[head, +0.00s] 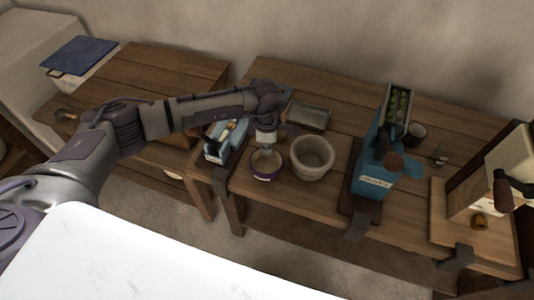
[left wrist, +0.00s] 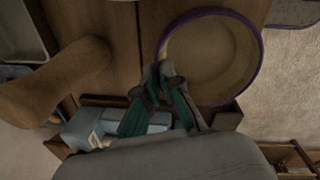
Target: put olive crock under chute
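A small pale crock with a purple rim (head: 266,177) is at the left front of the right table. It also shows large in the left wrist view (left wrist: 215,60), apparently empty. My left gripper (head: 266,149) is over its back edge; in the wrist view its fingertips (left wrist: 161,76) come together at the rim and seem to pinch it. I cannot tell whether the crock is lifted. A blue machine (head: 373,172) with green olives (head: 398,103) in its top trough stands farther right on a dark base. Its chute is not clearly visible. My right gripper is out of view.
A larger whitish pot (head: 312,168) stands close to the right of the crock, between it and the machine. A grey tray (head: 310,116) lies behind. A dark cup (head: 416,133) and a cream machine (head: 505,165) are at right.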

